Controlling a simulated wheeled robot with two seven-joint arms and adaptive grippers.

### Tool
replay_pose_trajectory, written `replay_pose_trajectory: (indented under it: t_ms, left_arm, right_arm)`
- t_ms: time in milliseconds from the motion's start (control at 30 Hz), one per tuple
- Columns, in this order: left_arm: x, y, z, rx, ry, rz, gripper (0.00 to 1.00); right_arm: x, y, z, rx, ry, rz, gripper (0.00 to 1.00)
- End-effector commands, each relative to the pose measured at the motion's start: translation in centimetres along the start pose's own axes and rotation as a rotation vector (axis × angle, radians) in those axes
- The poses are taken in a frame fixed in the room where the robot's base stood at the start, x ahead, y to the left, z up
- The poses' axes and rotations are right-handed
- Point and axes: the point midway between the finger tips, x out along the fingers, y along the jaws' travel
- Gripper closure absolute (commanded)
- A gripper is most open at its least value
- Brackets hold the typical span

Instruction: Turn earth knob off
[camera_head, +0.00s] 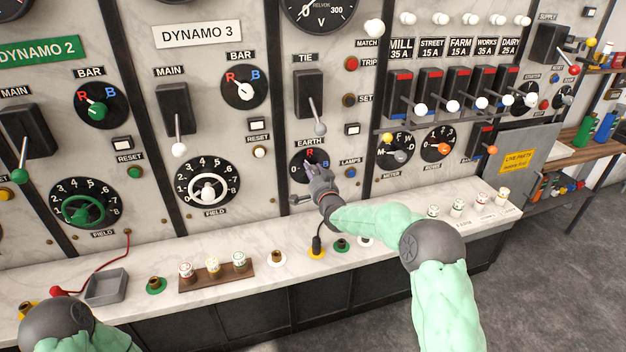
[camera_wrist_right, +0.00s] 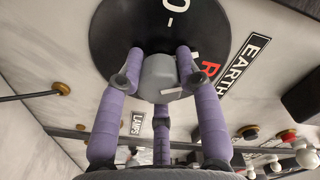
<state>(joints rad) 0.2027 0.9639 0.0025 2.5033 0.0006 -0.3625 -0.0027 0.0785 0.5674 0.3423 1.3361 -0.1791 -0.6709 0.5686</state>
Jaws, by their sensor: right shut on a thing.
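The earth knob (camera_wrist_right: 158,72) is a grey knob at the middle of a round black dial (camera_wrist_right: 115,30) in the right wrist view. The dial bears a red R and a white 0, beside the EARTH label (camera_wrist_right: 243,65). A small pale mark shows on the knob; I cannot tell which letter it points at. My right gripper (camera_wrist_right: 157,75) has its purple fingers closed around the knob. In the head view my right gripper (camera_head: 313,171) reaches the dial (camera_head: 297,173) under the TIE switch (camera_head: 309,95) and hides the knob. My left gripper is out of view.
The TIE lever (camera_head: 318,122) hangs just above the gripper. The LAMPS knob (camera_head: 351,172) is close on its right. A pale ledge (camera_head: 215,253) below carries sockets, several fuses and a grey tray (camera_head: 107,287). A fuse-switch row (camera_head: 455,95) stands at right.

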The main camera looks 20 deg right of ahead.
Motion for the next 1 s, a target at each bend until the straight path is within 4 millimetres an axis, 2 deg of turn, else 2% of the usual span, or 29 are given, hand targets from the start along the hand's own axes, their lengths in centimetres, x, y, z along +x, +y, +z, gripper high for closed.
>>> replay_pose_trajectory:
  t_ms: [33, 400, 1000]
  left_arm:
    - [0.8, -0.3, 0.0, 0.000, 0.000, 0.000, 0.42]
    - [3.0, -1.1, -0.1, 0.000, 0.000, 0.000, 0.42]
    - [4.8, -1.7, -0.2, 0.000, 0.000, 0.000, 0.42]
  right_arm:
    - [0.0, 0.2, 0.2, -0.043, 0.002, 0.000, 0.97]
    - [0.0, 0.1, 0.1, -0.396, 0.002, 0.000, 0.97]
    - [0.0, -0.1, -0.1, -0.902, 0.002, 0.001, 0.97]
